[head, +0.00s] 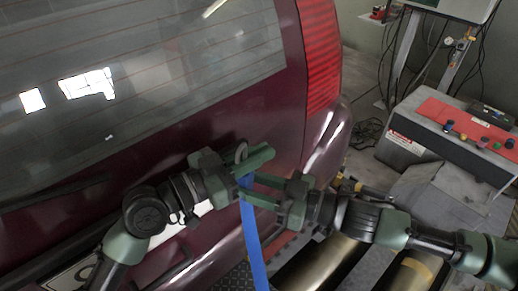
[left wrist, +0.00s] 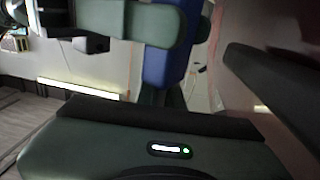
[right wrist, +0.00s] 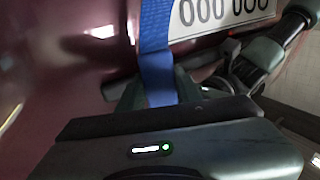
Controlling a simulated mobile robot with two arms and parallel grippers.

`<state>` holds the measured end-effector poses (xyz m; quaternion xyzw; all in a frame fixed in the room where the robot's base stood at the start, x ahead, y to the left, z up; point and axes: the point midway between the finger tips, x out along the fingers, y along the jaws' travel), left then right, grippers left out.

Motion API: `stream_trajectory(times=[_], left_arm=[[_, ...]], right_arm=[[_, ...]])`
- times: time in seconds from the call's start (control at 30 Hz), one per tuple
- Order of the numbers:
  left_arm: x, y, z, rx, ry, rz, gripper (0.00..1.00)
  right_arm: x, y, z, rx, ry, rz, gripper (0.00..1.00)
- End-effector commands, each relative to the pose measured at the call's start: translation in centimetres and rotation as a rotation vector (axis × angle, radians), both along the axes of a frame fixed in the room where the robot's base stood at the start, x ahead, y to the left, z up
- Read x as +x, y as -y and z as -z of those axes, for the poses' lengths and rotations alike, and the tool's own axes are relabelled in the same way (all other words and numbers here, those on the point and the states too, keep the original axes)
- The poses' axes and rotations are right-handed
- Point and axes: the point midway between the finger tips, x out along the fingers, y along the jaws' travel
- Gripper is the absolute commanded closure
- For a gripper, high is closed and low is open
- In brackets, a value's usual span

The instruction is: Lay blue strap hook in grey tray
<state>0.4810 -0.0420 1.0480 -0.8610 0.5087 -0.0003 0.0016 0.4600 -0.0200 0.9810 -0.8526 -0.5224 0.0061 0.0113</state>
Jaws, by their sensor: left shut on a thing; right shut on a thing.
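The blue strap hook has a small metal end (head: 241,152) at the top and a blue strap (head: 254,245) hanging down behind the car. My left gripper (head: 246,168) is shut on it near the metal end. My right gripper (head: 257,190) comes from the right and is shut on it just below, so the two grippers nearly touch. The blue strap also shows in the left wrist view (left wrist: 168,66) and in the right wrist view (right wrist: 155,45). The fingers hide the gripped part. I cannot make out a grey tray in any view.
A dark red car's rear (head: 180,130) stands close behind both grippers; its number plate (right wrist: 215,17) shows in the right wrist view. Metal rollers (head: 320,262) lie in the floor below. A control console with a red panel (head: 440,112) stands at the right.

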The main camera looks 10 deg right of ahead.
Motion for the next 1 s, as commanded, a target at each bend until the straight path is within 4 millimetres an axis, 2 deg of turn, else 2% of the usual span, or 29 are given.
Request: stream_trajectory(times=[0.8,0.83,0.9,0.93,1.0], left_arm=[[-0.32,0.25,0.01,-0.002,-0.004,0.009,1.0],[-0.32,0.25,-0.05,-0.002,-0.002,0.009,1.0],[-0.3,0.24,-0.06,-0.002,-0.002,0.008,1.0],[-0.28,0.22,-0.06,-0.002,-0.002,0.008,1.0],[-0.23,0.18,-0.06,-0.002,-0.001,0.006,1.0]], right_arm=[[0.21,0.08,-0.03,-0.001,-0.001,0.005,1.0],[0.21,0.08,-0.03,-0.001,-0.001,0.005,0.63],[0.2,0.08,-0.02,-0.001,-0.001,0.004,0.44],[0.19,0.07,-0.02,-0.001,-0.001,0.004,0.4],[0.15,0.06,-0.02,-0.001,0.0,0.003,0.4]])
